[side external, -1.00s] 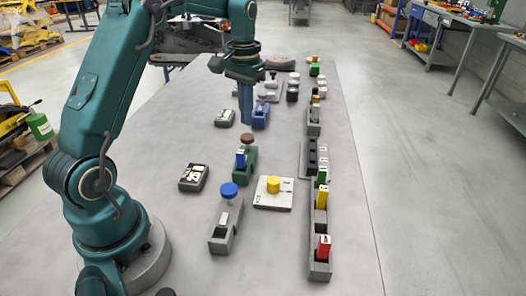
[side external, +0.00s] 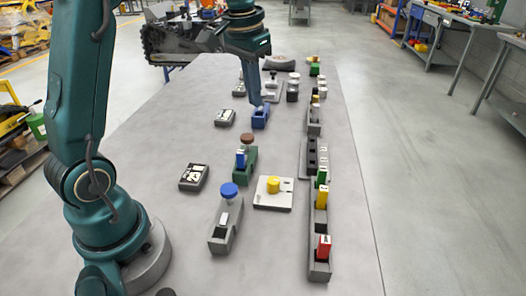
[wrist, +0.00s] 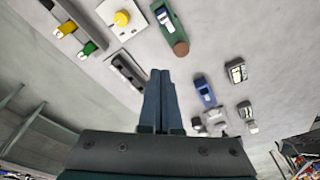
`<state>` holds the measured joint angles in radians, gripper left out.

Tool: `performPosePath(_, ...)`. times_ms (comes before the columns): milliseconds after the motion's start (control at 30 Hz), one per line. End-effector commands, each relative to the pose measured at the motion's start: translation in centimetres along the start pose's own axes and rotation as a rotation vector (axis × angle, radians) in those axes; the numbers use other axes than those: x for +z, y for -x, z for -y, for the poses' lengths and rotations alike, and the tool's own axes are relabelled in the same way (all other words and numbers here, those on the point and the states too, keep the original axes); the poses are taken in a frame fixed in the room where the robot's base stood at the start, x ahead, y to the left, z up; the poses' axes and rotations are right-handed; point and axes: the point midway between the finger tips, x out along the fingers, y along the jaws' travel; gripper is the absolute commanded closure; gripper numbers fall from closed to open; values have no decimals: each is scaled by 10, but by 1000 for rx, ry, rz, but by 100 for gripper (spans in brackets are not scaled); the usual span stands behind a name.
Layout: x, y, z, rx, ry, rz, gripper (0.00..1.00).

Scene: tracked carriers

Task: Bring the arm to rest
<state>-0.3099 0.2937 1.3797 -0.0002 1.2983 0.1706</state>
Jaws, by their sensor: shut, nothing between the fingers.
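My gripper (side external: 255,98) is shut and empty, pointing down above the far half of the table. In the wrist view its fingers (wrist: 161,90) are closed together with nothing between them. In the side view the fingertips show just above a blue carrier (side external: 260,119); I cannot tell how far above. The blue carrier also shows in the wrist view (wrist: 204,92), to the right of the fingers and apart from them.
A green carrier (side external: 244,170) with a brown knob, a grey carrier (side external: 222,236) with a blue knob and a white plate (side external: 265,203) with a yellow knob stand nearer. A long grey rack (side external: 319,258) with coloured blocks lines the right.

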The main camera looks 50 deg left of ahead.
Motion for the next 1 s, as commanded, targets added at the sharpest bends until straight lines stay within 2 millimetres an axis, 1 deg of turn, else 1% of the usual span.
performPosePath(33, 8, 13, -10, -1, -23, -33, 100)
performPosePath(200, 39, 40, -35, 5, -77, -120, 100)
performPosePath(300, 60, 50, -47, 11, -104, -169, 100)
performPosePath(433, 90, 55, -60, 24, -134, -229, 100)
performPosePath(567, 121, 51, -70, 41, -156, -284, 100)
performPosePath(700, 151, 37, -76, 60, -167, -325, 100)
performPosePath(833, 168, 22, -77, 70, -158, -332, 100)
performPosePath(900, 173, 14, -76, 70, -146, -322, 100)
performPosePath(1000, 174, 8, -76, 72, -134, -316, 100)
